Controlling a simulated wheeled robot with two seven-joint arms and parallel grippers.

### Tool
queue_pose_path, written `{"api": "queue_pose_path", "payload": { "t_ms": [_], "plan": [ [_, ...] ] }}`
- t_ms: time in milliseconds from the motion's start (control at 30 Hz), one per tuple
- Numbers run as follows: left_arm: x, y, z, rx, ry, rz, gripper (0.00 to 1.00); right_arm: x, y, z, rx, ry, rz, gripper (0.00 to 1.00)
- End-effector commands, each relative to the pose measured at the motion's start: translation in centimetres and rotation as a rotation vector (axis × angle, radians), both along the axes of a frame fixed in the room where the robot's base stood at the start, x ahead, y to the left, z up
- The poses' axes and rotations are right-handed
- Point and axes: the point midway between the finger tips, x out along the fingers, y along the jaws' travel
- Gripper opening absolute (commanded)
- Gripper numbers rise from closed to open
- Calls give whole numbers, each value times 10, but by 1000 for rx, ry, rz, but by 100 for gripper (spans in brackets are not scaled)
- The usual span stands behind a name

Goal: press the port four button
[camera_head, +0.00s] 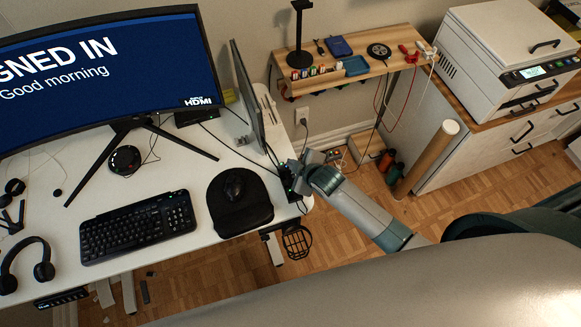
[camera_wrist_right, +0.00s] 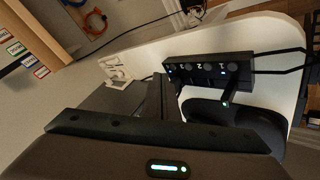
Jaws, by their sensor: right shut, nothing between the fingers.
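A small black box with a row of round buttons (camera_wrist_right: 207,71) sits at the desk's edge in the right wrist view. Numerals stand beside some buttons, a 2 and a 1 among them; I cannot read a 4. Small lights glow on it, and cables leave its right end. In the head view the box (camera_head: 287,178) is a dark shape with a green light, partly hidden by my gripper. My right gripper (camera_head: 306,170) is shut and empty beside it. In the wrist view its fingers (camera_wrist_right: 163,88) reach the box's left end; I cannot tell whether they touch. My left gripper is not in view.
The white desk (camera_head: 150,186) holds a monitor (camera_head: 110,75), a keyboard (camera_head: 137,226), a mouse on a black pad (camera_head: 240,203) and headphones (camera_head: 28,264). A second screen (camera_head: 247,97) stands close behind the box. A wooden shelf (camera_head: 340,78) and a printer (camera_head: 510,50) are beyond.

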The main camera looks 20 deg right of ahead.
Motion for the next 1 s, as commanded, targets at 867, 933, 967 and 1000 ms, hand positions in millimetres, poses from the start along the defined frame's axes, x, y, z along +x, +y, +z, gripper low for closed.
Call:
{"api": "queue_pose_path", "payload": {
  "t_ms": [867, 933, 967, 1000],
  "plan": [
    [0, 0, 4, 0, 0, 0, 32, 0, 0, 59, 1, -1, 1, 0],
    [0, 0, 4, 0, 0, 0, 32, 0, 0, 59, 0, 0, 0, 0],
    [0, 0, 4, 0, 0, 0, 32, 0, 0, 59, 0, 0, 0, 0],
    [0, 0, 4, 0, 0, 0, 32, 0, 0, 59, 0, 0, 0, 0]
  ]
}}
